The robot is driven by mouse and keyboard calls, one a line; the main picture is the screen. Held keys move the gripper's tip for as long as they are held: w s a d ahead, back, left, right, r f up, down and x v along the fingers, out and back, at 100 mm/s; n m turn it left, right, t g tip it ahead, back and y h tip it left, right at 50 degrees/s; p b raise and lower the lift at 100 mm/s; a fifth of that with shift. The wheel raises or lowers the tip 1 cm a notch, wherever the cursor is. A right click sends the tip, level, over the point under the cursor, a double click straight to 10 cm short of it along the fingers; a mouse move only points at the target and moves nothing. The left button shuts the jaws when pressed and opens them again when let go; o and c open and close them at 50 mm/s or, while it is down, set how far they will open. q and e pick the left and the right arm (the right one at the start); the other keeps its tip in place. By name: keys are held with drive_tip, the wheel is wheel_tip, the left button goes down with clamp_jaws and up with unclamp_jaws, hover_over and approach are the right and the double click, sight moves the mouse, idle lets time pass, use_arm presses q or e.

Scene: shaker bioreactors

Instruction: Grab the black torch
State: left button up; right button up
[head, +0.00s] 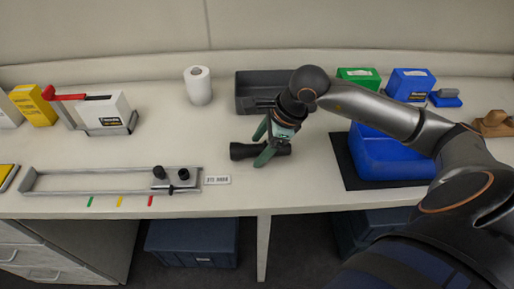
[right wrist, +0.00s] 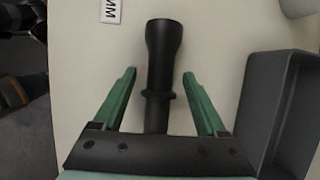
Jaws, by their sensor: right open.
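The black torch (head: 242,151) lies on its side on the white table in the head view, below the grey bin. In the right wrist view the torch (right wrist: 163,60) points away from the gripper, its wider end farthest off. My right gripper (head: 263,146) is over the torch with its green fingers open. In the right wrist view the open fingers of the gripper (right wrist: 160,72) stand on either side of the torch, with a gap on both sides. The near end of the torch is hidden behind the gripper's body. My left gripper is not in view.
A grey bin (right wrist: 257,85) stands close beside the right finger. A blue tray (head: 370,165) sits on a black mat to the right. A metal rail fixture (head: 95,193) and a small label (head: 217,180) are to the left. A paper roll (head: 199,87) stands behind.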

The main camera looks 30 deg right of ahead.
clamp_jaws()
idle(0.5)
